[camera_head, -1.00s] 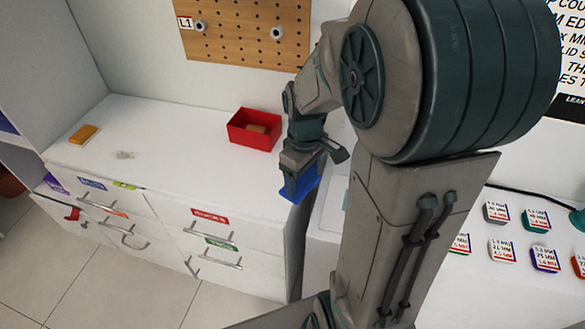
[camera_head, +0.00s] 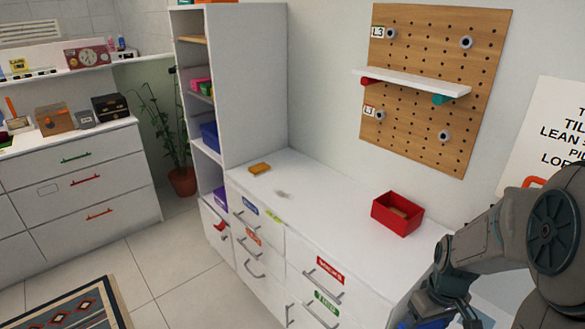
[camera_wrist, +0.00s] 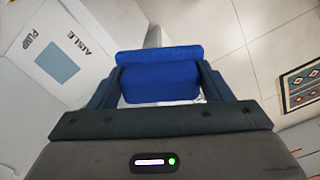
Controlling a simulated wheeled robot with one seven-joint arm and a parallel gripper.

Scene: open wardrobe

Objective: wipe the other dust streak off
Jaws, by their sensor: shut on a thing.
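A grey dust streak (camera_head: 283,194) lies on the white cabinet top (camera_head: 330,215), toward its far left end. My gripper (camera_wrist: 158,85) is shut on a blue block-like wiper (camera_wrist: 158,58), which spans between its fingers in the wrist view. In the head view, the arm is at the lower right and only a sliver of the blue wiper (camera_head: 408,324) shows at the bottom edge. The gripper is well to the right of the streak and apart from it. Whether the wiper touches anything is hidden.
A red bin (camera_head: 397,213) with a brown block inside stands on the cabinet top. An orange-yellow block (camera_head: 260,168) lies left of the streak. A tall shelf (camera_head: 235,90) borders the cabinet's left end. A pegboard (camera_head: 435,85) with a small shelf hangs behind.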

